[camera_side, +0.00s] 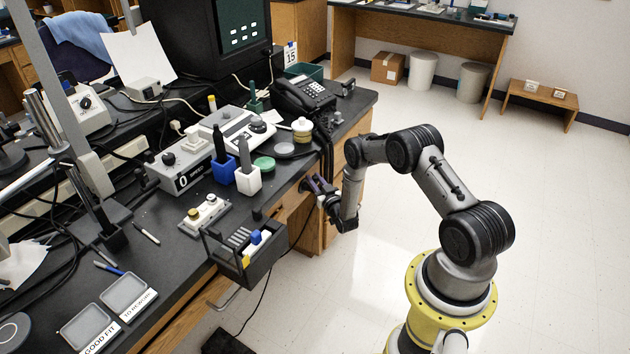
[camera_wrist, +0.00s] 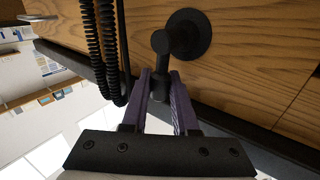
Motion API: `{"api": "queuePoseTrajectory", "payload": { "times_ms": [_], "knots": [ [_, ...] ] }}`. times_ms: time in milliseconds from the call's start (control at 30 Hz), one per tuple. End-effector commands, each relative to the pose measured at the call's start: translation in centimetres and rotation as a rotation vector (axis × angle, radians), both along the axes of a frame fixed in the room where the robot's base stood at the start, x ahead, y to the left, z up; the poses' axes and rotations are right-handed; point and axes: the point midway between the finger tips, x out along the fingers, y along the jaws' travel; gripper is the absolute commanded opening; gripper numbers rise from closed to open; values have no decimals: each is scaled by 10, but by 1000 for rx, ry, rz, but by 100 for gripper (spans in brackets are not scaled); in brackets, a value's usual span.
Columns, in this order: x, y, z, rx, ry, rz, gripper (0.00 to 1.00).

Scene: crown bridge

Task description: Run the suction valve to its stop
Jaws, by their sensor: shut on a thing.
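The suction valve (camera_wrist: 187,34) is a black round flange with a short black lever, mounted on the wooden front of the bench, in the wrist view. My gripper (camera_wrist: 161,84) has its two purple fingers on either side of the lever's end and is shut on it. In the side view my gripper (camera_side: 318,186) is at the bench front, below the worktop edge. The valve itself is hard to make out there, and the lever's tip is partly hidden between the fingers in the wrist view.
Black coiled hoses (camera_wrist: 107,45) hang just left of the valve in the wrist view. An open drawer-like dark bin (camera_side: 262,262) juts from the bench front, left of my gripper in the side view. A white holder (camera_side: 248,180) stands on the worktop.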

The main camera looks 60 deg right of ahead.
Motion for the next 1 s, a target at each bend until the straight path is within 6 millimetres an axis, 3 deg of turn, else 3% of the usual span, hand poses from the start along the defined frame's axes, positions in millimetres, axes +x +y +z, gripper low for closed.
{"api": "queuePoseTrajectory", "payload": {
  "times_ms": [467, 1000],
  "knots": [
    [-1, -3, 0, 64, 1, -1, 0],
    [-1, -24, -6, 508, 0, -3, 0]
  ]
}}
